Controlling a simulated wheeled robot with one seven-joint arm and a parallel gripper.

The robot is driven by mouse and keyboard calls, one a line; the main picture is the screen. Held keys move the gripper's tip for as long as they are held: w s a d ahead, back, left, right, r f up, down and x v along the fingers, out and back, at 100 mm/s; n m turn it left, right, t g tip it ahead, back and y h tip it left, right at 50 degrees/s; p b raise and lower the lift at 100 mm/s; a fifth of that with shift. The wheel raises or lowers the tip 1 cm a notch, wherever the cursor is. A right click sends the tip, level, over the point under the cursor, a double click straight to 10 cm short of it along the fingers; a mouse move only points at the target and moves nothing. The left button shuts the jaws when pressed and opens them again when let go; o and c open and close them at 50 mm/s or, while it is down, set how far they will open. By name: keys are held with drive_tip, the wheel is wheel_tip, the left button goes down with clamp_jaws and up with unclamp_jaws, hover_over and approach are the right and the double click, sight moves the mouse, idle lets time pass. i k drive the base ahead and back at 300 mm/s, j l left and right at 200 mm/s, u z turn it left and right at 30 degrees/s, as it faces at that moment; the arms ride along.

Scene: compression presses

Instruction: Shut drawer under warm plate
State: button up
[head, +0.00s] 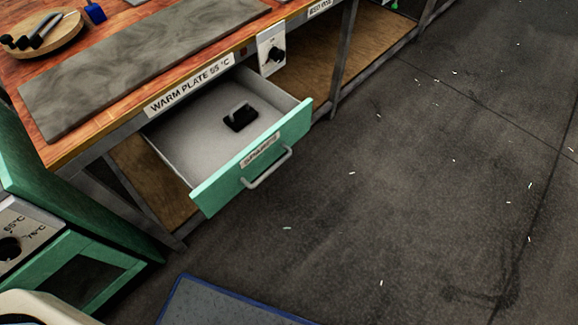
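The drawer (205,135) under the warm plate is pulled out well beyond the bench's front edge. It has a teal front (225,178) with a small label and a grey bar handle (268,168). The grey warm plate (125,65) lies on the wooden bench top above, with a "WARM PLATE 55 °C" label (190,84) on the edge. My gripper is not in view.
A green cabinet (85,270) with a dial panel stands at lower left. A blue-edged mat (220,305) lies at the bottom. A control box with a knob (272,50) hangs right of the drawer. The dark floor (420,180) right of it is open, with small white scraps.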

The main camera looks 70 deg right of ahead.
sight(216, 161)
drive_tip(key=k+l+z, duration=0.7)
drive_tip(key=k, duration=0.25)
drive_tip(key=k+l+z, duration=0.1)
drive_tip(key=k+l, duration=1.2)
drive_tip(key=i+u, duration=0.2)
drive_tip(key=u, duration=0.25)
drive_tip(key=i+l+u, duration=0.1)
drive_tip(key=u, duration=0.4)
drive_tip(key=i+l+u, duration=0.2)
drive_tip(key=u, duration=0.25)
drive_tip(key=i, duration=0.05)
